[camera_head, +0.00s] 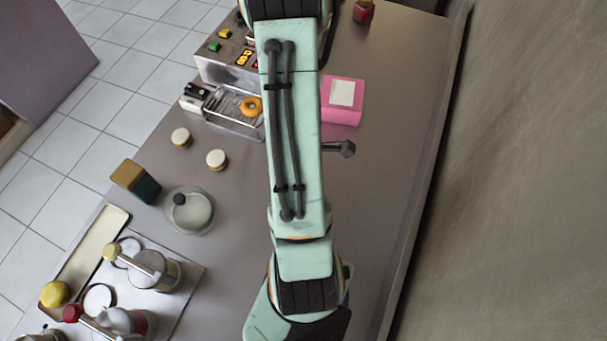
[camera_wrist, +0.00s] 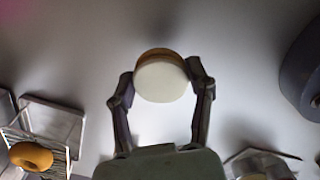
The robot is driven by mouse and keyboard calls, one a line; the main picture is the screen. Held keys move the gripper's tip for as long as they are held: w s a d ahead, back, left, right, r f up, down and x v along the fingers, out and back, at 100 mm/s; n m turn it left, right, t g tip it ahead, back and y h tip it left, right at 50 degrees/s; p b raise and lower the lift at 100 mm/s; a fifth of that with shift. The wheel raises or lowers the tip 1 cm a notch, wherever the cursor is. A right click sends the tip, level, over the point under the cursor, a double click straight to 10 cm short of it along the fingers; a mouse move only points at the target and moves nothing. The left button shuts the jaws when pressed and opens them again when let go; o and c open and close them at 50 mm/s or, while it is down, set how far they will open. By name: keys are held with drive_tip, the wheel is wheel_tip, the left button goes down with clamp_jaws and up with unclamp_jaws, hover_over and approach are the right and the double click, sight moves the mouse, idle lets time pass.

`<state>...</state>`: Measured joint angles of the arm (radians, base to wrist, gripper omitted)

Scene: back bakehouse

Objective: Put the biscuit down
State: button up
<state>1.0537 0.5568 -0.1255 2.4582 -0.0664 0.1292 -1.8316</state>
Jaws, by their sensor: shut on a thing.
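My gripper (camera_wrist: 160,82) is shut on a round biscuit (camera_wrist: 160,82) with a pale cream face and a brown edge, one finger on each side of it in the wrist view. The grey counter (camera_wrist: 235,60) lies behind the biscuit; I cannot tell whether the biscuit touches it.
A wire basket (camera_head: 228,121) with a doughnut (camera_head: 251,106) stands by a machine with lit digits (camera_head: 225,65). A pink box (camera_head: 343,101) lies right of my arm. A lidded dish (camera_head: 190,211) and a sponge (camera_head: 136,181) are left. The right counter is largely clear.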

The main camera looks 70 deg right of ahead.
drive_tip(key=r, duration=0.4)
drive_tip(key=a+r, duration=0.1)
drive_tip(key=r, duration=0.1)
drive_tip(key=shift+r, duration=0.25)
drive_tip(key=s+d+r+m, duration=0.2)
drive_tip(key=s+d+r, duration=0.2)
drive_tip(key=d+r, duration=0.65)
hover_over(339, 101)
drive_tip(key=f, duration=1)
drive_tip(key=shift+s+a, duration=0.15)
drive_tip(key=shift+a, duration=0.25)
drive_tip(key=shift+d+f, duration=0.35)
drive_tip(key=shift+f, duration=0.1)
drive_tip(key=shift+d+f, duration=0.1)
drive_tip(key=shift+f, duration=1.5)
drive_tip(key=shift+f, duration=0.15)
drive_tip(key=o, duration=1)
